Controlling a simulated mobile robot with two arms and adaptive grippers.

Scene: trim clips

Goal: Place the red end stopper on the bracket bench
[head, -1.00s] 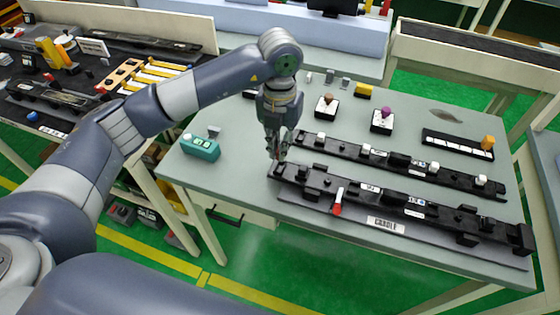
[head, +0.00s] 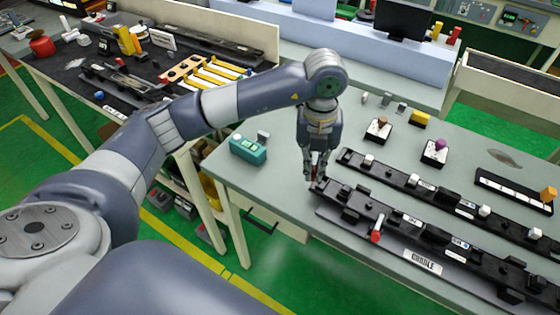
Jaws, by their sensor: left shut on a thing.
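My left gripper (head: 317,181) points down at the near-left end of the long black bar marked as a cradle (head: 405,240). It is shut, with a small red piece, apparently the red end stopper (head: 315,171), partly visible between its fingers. The fingers hide most of the piece. I cannot tell whether it touches the bar. The grey-topped bench (head: 283,185) carries the black bars. A second bench with a dark top (head: 62,62) stands at the left. I cannot tell which one is the bracket bench. My right gripper is not in view.
A red-and-white lever (head: 376,233) stands on the front bar. A second black bar (head: 425,186) lies behind it. A teal box (head: 248,150) sits at the grey bench's left. The dark bench holds yellow strips (head: 217,76) and several parts. Green floor lies between the benches.

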